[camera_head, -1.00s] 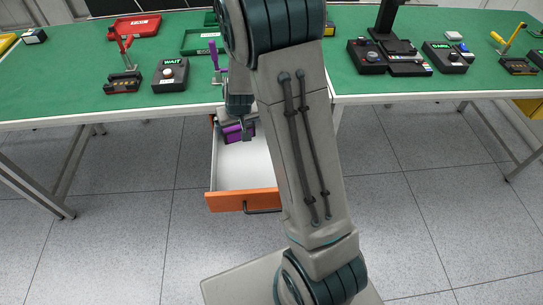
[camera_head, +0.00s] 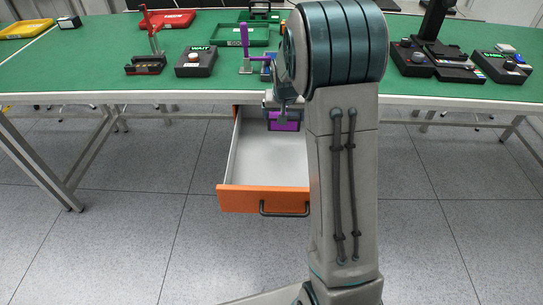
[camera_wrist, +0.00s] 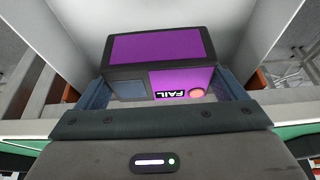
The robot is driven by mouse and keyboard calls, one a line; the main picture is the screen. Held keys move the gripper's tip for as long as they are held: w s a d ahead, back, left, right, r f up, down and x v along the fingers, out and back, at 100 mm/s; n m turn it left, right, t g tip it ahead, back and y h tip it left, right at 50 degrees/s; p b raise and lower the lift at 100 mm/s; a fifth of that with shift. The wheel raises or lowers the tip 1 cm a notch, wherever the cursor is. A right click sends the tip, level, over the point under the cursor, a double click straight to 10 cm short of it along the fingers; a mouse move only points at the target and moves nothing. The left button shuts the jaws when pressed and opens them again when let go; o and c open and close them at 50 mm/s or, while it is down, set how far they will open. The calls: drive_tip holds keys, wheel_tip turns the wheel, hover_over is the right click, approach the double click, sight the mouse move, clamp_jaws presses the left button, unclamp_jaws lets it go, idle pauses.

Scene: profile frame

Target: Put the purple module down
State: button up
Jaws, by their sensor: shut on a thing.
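The purple module (camera_wrist: 158,48) fills the middle of the wrist view. It is a dark-edged box with purple faces, a small screen, a FAIL label and a round pinkish button. My gripper (camera_wrist: 165,88) is shut on it, with a bluish finger on each side. In the head view the purple module (camera_head: 284,121) is held at the back of an open drawer (camera_head: 262,199), above or inside it; its contact with the floor cannot be told. The drawer has an orange front and a pale, otherwise empty interior where visible. My arm hides the drawer's right side.
The green table (camera_head: 100,62) stands above the drawer. On it are a black WAIT box (camera_head: 196,62), a red-handled clamp (camera_head: 148,50), a purple-handled clamp (camera_head: 247,58), green and red trays (camera_head: 168,19), and dark equipment (camera_head: 437,62) at right. The drawer's front half is clear.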

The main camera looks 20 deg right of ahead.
drive_tip(key=s+a+f, duration=0.1)
drive_tip(key=a+f, duration=0.1)
drive_tip(key=a, duration=0.1)
drive_tip(key=s+a+f, duration=0.1)
drive_tip(key=a, duration=0.1)
drive_tip(key=s+a+f, duration=0.2)
drive_tip(key=a, duration=0.1)
drive_tip(key=shift+a+f, duration=0.3)
drive_tip(key=shift+a, duration=0.05)
drive_tip(key=shift+f+b, duration=0.4)
drive_tip(key=shift+f, duration=1.75)
drive_tip(key=o, duration=0.8)
